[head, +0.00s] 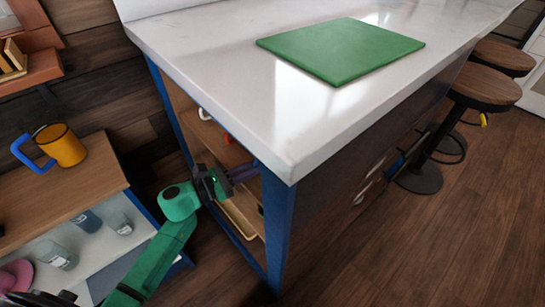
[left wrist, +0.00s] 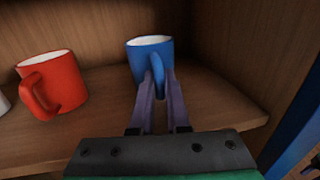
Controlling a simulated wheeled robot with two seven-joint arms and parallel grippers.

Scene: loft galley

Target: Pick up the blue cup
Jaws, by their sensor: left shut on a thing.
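The blue cup (left wrist: 150,54) stands upright on a wooden shelf inside the island, in the left wrist view. It has a white inside, and its handle points toward my gripper. My left gripper (left wrist: 160,82) is shut on the cup's handle, with one purple finger on each side of it. In the head view my left gripper (head: 242,172) reaches into the open side of the island. The cup is mostly hidden there behind the counter corner. My right gripper is not in view.
A red mug (left wrist: 52,83) stands left of the blue cup on the same shelf, with a white item at the far left edge. A blue post (left wrist: 295,125) borders the shelf at right. The white counter (head: 220,60) overhangs above, with a green board (head: 342,50) on it.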

